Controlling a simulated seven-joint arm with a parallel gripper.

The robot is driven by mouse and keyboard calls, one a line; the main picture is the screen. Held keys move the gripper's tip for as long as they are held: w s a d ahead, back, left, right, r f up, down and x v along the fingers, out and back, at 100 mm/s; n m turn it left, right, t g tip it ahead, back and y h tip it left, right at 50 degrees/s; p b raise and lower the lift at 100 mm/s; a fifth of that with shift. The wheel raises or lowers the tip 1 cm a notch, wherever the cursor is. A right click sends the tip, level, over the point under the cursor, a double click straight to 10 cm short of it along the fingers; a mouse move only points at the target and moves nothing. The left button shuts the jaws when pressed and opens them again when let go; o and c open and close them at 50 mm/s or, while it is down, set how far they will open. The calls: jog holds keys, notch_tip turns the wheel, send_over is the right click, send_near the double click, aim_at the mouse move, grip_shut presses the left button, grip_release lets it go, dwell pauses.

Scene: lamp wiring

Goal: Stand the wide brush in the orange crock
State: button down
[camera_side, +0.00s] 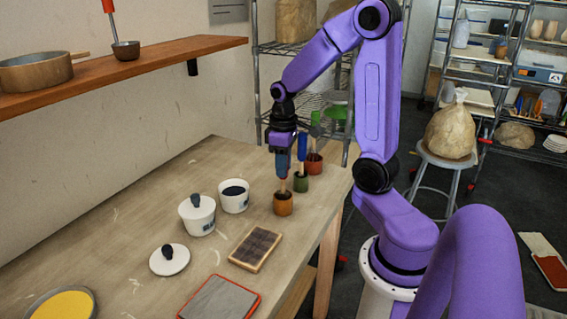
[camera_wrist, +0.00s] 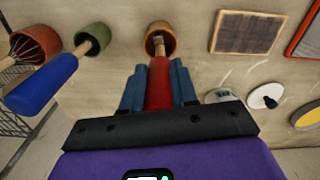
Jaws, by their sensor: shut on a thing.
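My gripper (camera_side: 281,174) is shut on the red handle of a brush (camera_wrist: 159,88), seen between the blue fingers in the wrist view. The brush points down, and its pale lower end (camera_side: 282,186) reaches into the mouth of the orange crock (camera_side: 283,205). In the wrist view this end shows within the rim of the orange crock (camera_wrist: 173,40). The brush head is mostly hidden by the crock wall, so I cannot tell its width or whether it touches the bottom. The crock stands upright near the table's right edge.
Behind stand a green crock (camera_side: 301,184) with a blue-handled tool (camera_side: 302,146) and a red crock (camera_side: 315,165) with a green-handled tool (camera_side: 315,120). White tubs (camera_side: 198,219) (camera_side: 234,201), a lid (camera_side: 170,262) and a dark framed board (camera_side: 256,248) lie left and in front.

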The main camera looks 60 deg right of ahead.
jog(key=shift+f, duration=0.3)
jog(key=c, duration=0.8)
grip_release()
jog(key=shift+r, duration=0.1)
notch_tip(320, 180, up, 17)
jog(key=s+a+f+n, duration=0.2)
jog(key=a+f+n, duration=0.1)
jog(key=a, duration=0.4)
jog(key=s+a+f+n, duration=0.2)
jog(key=a+f, duration=0.1)
jog(key=a, duration=0.3)
jog(key=s+a+f+n, duration=0.1)
jog(key=s+a+f, duration=0.1)
jog(key=s, duration=0.2)
jog(key=s+a+f+n, duration=0.2)
jog(key=s+f, duration=0.1)
jog(key=s, duration=0.2)
jog(key=s+a+f+n, duration=0.2)
jog(key=s, duration=0.2)
jog(key=shift+s+a+f, duration=0.15)
jog(key=shift+s+a, duration=0.05)
jog(key=shift+s, duration=0.1)
